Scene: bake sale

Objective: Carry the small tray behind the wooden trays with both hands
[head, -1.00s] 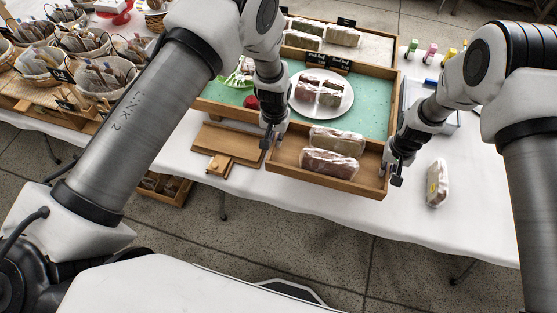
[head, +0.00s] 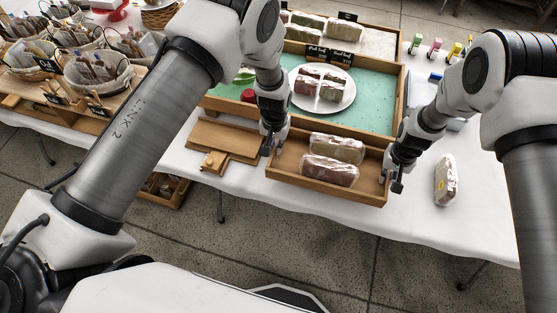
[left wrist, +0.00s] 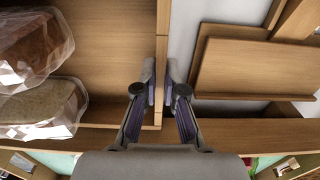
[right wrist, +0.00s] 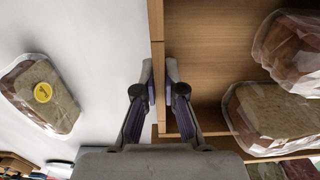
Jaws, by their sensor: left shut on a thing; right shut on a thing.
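The small wooden tray (head: 318,188) holds two wrapped loaves, one behind (head: 337,147) and one in front (head: 329,170). My left gripper (head: 273,144) is shut on its left side wall. My right gripper (head: 391,178) is shut on its right side wall. Both wrist views show a wall between the fingertips, left (left wrist: 160,88) and right (right wrist: 160,86). The tray looks about level, in front of a large green-lined wooden tray (head: 378,100). Another wooden tray (head: 375,45) stands further back. I cannot tell whether the small tray touches the table.
Wooden boards (head: 232,139) lie left of the small tray. A wrapped loaf (head: 446,182) lies on the white cloth to the right. A white plate (head: 348,97) with wrapped pieces sits in the green-lined tray. Baskets (head: 95,80) stand at the left.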

